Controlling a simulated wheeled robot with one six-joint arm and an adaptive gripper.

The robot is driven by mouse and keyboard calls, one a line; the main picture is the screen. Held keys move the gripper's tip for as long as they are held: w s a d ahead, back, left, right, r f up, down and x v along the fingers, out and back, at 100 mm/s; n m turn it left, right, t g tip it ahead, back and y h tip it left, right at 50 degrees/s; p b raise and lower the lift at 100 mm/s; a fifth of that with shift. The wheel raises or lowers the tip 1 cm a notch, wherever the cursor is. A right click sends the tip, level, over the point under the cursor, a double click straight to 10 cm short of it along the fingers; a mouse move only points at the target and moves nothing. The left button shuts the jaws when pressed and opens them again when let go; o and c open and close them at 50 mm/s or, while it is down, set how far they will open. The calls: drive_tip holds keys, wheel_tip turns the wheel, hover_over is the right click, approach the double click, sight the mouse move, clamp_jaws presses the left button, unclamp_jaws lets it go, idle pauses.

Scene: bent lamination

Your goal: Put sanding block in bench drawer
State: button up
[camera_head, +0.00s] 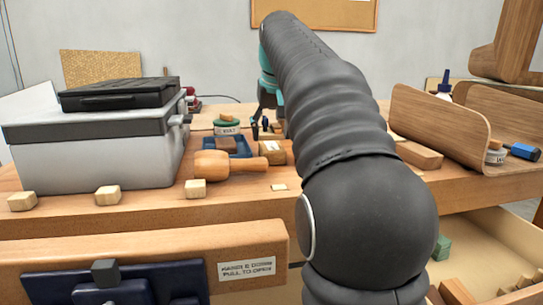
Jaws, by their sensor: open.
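My gripper (262,129) is at the far end of my arm, over the back middle of the bench, small and partly hidden by the arm. It is open, near a tan block (272,152) that may be the sanding block; I cannot tell whether they touch. An open drawer (480,225) with a pale interior shows below the bench at the lower right. It holds a green block (442,248) and several wood pieces (455,291). My arm hides the middle of the bench front.
A grey case (95,150) stands on the left of the bench (240,195), near a wooden mallet (228,164) and several small blocks (108,195). Bent wooden panels (435,122) stand on the right. A labelled wooden front (150,245) is at lower left.

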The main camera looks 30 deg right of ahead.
sight(271, 146)
drive_tip(key=shift+b+x, duration=0.55)
drive_tip(key=shift+x, duration=2.1)
drive_tip(key=shift+s, duration=0.15)
drive_tip(key=c, duration=0.9)
drive_tip(key=shift+d+r+p, duration=0.1)
drive_tip(key=shift+r+p, duration=0.65)
drive_tip(key=shift+r, duration=1.4)
drive_tip(key=s+r, duration=0.2)
drive_tip(key=s, duration=0.2)
drive_tip(key=s+d+r, duration=0.1)
drive_tip(key=s+r, duration=0.1)
drive_tip(key=s, duration=0.1)
drive_tip(key=s+r, duration=0.2)
drive_tip(key=s, duration=0.2)
drive_tip(key=shift+s+d+r, duration=0.25)
drive_tip(key=shift+s+r, duration=0.05)
drive_tip(key=shift+r, duration=0.05)
